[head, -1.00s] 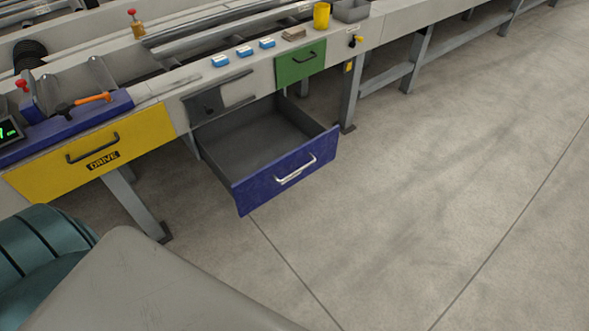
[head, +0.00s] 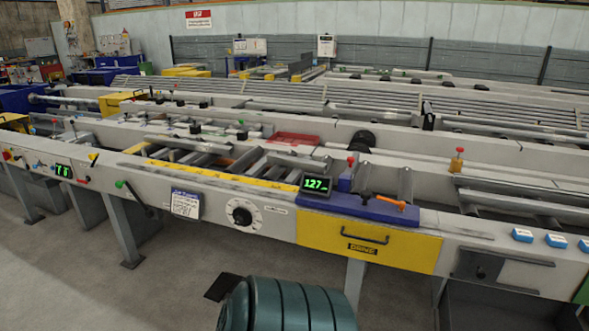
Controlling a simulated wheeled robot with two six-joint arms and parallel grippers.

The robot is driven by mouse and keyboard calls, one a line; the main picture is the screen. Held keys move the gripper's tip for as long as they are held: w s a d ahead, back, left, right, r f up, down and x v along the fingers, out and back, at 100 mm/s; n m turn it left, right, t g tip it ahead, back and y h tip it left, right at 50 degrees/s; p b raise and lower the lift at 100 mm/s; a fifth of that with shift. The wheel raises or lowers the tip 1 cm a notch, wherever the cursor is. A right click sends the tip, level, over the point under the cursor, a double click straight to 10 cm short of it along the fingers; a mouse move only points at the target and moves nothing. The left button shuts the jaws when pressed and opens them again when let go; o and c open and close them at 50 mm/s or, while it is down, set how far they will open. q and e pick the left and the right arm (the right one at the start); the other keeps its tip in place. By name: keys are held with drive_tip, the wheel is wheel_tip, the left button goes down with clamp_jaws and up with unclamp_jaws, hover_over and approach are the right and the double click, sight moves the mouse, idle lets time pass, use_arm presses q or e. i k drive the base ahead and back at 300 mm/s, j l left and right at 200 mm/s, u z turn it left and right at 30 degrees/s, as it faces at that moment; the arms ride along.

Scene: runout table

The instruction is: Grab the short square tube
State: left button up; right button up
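I cannot single out a short square tube for certain. Several grey metal bars lie on the runout table (head: 420,225), among them a short grey bar (head: 292,160) near the red tray and a longer one (head: 190,144) further left. They are too small here to tell square from round. Neither of my grippers is in the head view.
A yellow drawer (head: 370,245), a blue ledge with an orange-handled hammer (head: 388,202), a lit display (head: 317,185) and a red tray (head: 292,139) are nearby. Bare floor (head: 60,285) lies at left.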

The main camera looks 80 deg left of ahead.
sight(315, 167)
drive_tip(key=u, duration=2.7)
drive_tip(key=i+j+z, duration=0.2)
drive_tip(key=z, duration=0.25)
drive_tip(key=i+j+z, duration=0.2)
drive_tip(key=z, duration=0.3)
drive_tip(key=i+j+z, duration=0.1)
drive_tip(key=j+z, duration=0.35)
